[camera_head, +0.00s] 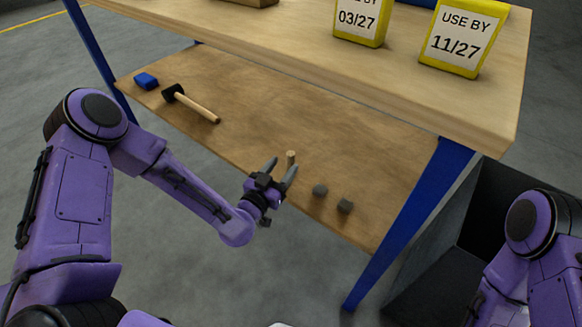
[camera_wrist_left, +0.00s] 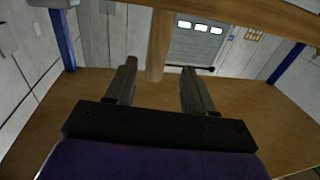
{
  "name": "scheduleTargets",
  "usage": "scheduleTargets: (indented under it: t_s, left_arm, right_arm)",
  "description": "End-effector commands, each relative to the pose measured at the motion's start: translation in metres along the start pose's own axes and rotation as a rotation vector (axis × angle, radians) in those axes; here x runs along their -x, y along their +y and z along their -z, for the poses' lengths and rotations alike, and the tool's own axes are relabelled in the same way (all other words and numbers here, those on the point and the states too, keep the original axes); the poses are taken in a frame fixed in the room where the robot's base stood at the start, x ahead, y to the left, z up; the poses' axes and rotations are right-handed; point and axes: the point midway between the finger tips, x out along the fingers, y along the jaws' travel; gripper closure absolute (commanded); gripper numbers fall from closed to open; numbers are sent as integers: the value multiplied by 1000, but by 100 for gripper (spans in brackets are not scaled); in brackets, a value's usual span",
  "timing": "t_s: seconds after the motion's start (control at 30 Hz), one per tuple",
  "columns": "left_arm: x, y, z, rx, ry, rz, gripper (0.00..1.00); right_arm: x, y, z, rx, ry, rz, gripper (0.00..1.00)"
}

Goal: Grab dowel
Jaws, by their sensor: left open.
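A short light-wood dowel (camera_head: 291,157) stands upright on the lower shelf (camera_head: 262,122). In the left wrist view the dowel (camera_wrist_left: 160,45) stands ahead of the fingertips, nearer the left finger, in line with the gap between them. My left gripper (camera_head: 282,167) is open and empty, low over the front edge of the lower shelf, with its fingers pointing towards the dowel. The gripper (camera_wrist_left: 158,75) also shows in the left wrist view. Part of my right arm shows at the lower right; its gripper is out of view.
Two small grey pieces (camera_head: 320,190) (camera_head: 345,206) lie right of the dowel. A hammer (camera_head: 192,103) and a blue block (camera_head: 146,81) lie at the shelf's left. The upper shelf (camera_head: 300,40) overhangs with yellow boxes (camera_head: 458,37). A blue leg (camera_head: 412,220) stands at right, beside a dark bin (camera_head: 500,205).

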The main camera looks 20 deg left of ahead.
Motion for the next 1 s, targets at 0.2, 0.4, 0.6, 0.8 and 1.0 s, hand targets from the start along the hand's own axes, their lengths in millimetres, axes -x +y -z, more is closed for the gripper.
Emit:
scheduleTargets:
  t_s: [0.2,0.4,0.6,0.8,1.0]
  left_arm:
    - [-38,5,-4,0,1,2,46]
    - [-45,5,-2,1,-1,0,46]
    - [-45,5,-2,1,-1,0,82]
    - [-45,5,-2,1,-1,0,100]
    - [-45,5,2,1,-1,0,100]
  right_arm:
    - [-12,-1,-5,0,0,0,52]
    - [-11,-1,-5,0,0,0,52]
    - [-11,-1,-5,0,0,0,52]
    - [-11,-1,-5,0,0,0,52]
    - [-9,-1,-4,0,0,0,52]
